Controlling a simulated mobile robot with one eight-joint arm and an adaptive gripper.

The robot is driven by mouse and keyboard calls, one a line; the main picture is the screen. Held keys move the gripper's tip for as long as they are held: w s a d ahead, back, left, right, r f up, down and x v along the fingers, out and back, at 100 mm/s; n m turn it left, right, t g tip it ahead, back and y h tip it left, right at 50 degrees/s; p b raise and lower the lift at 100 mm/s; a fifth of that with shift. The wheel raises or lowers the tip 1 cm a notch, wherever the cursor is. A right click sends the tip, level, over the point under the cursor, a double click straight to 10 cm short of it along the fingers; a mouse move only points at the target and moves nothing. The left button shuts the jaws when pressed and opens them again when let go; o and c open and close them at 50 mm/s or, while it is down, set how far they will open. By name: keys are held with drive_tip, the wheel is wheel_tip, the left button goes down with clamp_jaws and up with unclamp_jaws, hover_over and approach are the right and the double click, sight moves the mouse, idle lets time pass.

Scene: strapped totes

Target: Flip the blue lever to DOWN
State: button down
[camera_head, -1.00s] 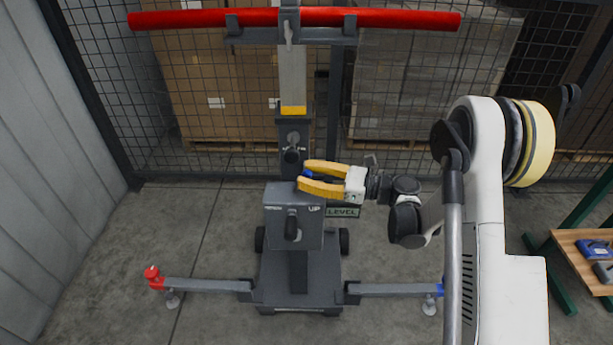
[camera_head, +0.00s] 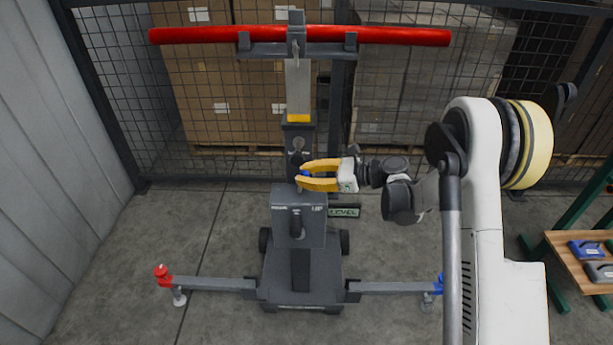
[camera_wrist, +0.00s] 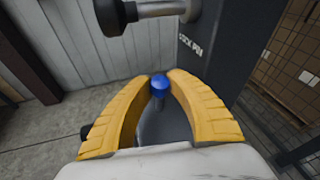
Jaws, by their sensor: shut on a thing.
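The blue lever shows as a small blue knob (camera_head: 305,175) on a thin grey stem, at the top of the grey control box (camera_head: 283,232) on the stand. In the wrist view the blue knob (camera_wrist: 159,83) sits between the tips of my yellow fingers, with its stem running down between them. My gripper (camera_head: 300,173) reaches in from the right and is shut on the blue lever; it also shows in the wrist view (camera_wrist: 160,75). The fingers partly hide the lever in the head view, and I cannot tell its exact tilt. A label reading UP shows on the box.
The stand carries a red crossbar (camera_head: 390,37), a dark front handle (camera_head: 296,224), a green LEVEL sign (camera_head: 344,211) and spread legs (camera_head: 213,284). A black-ended grey pin (camera_wrist: 160,9) is close above the fingers. Mesh fencing stands behind; floor at left is clear.

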drive_tip(key=a+h+p, duration=0.2)
drive_tip(key=h, duration=0.1)
drive_tip(key=shift+r+n+g+p, duration=0.3)
drive_tip(key=shift+n+p, duration=0.05)
drive_tip(key=shift+n, duration=0.05)
drive_tip(key=shift+a+f+h+p, duration=0.3)
drive_tip(key=shift+a+h+p, duration=0.45)
drive_tip(key=shift+h, duration=0.55)
drive_tip(key=c, duration=1.4)
unclamp_jaws()
drive_tip(key=shift+c, duration=0.2)
drive_tip(key=v, duration=1.2)
drive_tip(key=shift+w, duration=0.2)
